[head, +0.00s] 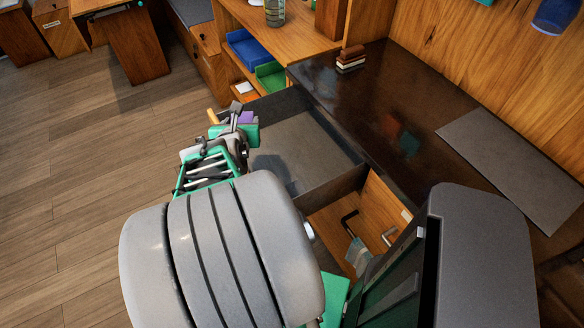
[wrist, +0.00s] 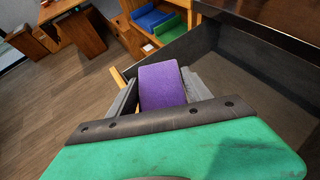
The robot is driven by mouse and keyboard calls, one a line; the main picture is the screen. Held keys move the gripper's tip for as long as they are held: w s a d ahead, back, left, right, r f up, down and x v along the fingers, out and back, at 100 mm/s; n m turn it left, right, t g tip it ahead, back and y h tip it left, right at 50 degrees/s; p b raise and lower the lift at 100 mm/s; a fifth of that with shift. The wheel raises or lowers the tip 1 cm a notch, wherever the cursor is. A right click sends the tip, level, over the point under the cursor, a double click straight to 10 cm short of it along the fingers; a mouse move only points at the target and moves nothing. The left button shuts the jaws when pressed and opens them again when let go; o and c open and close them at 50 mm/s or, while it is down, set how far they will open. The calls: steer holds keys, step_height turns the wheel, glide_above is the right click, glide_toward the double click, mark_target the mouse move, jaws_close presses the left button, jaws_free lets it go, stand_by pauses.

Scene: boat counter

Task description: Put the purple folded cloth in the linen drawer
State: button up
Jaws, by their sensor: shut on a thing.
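The purple folded cloth (wrist: 162,85) is held between the two grey fingers of my gripper (wrist: 165,92) in the wrist view. In the head view, a small part of the cloth (head: 247,117) shows beside my gripper (head: 238,114); my wrist hides much of the rest. A grey-lined drawer (head: 300,146) stands open and its visible floor is bare. My gripper and the cloth are at the drawer's outer left end, and I cannot tell whether they are over its inside. The drawer's grey wall (wrist: 205,42) also shows in the wrist view. No label is readable on it.
A dark countertop (head: 370,100) borders the drawer, with a small stacked brown and white item (head: 351,57) and a grey mat (head: 515,165). A nearer wooden compartment (head: 375,215) holds small items. Blue (head: 248,48) and green (head: 270,77) trays sit on a shelf behind. Left floor is clear.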

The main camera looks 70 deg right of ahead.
steer(key=s+d+f+m+g+b, duration=0.1)
steer(key=s+f+m+g, duration=0.15)
steer(key=s, duration=0.45)
steer(key=s+d+f+m+g+b, duration=0.1)
steer(key=s+d+f+b, duration=0.15)
steer(key=s, duration=0.35)
steer(key=b, duration=0.1)
glide_above(304, 141)
steer(key=shift+h, duration=0.4)
steer(key=f, duration=0.9)
steer(key=shift+a+f, duration=0.2)
steer(key=shift+a, duration=0.05)
steer(key=shift+d+f+b, duration=0.15)
steer(key=shift+f+b, duration=0.4)
steer(key=shift+f, duration=0.3)
steer(key=shift+d+f+b, duration=0.1)
steer(key=shift+f+b, duration=0.4)
steer(key=shift+f, duration=0.35)
steer(key=shift+f, duration=0.25)
steer(key=o, duration=1.3)
steer(key=shift+o, duration=0.2)
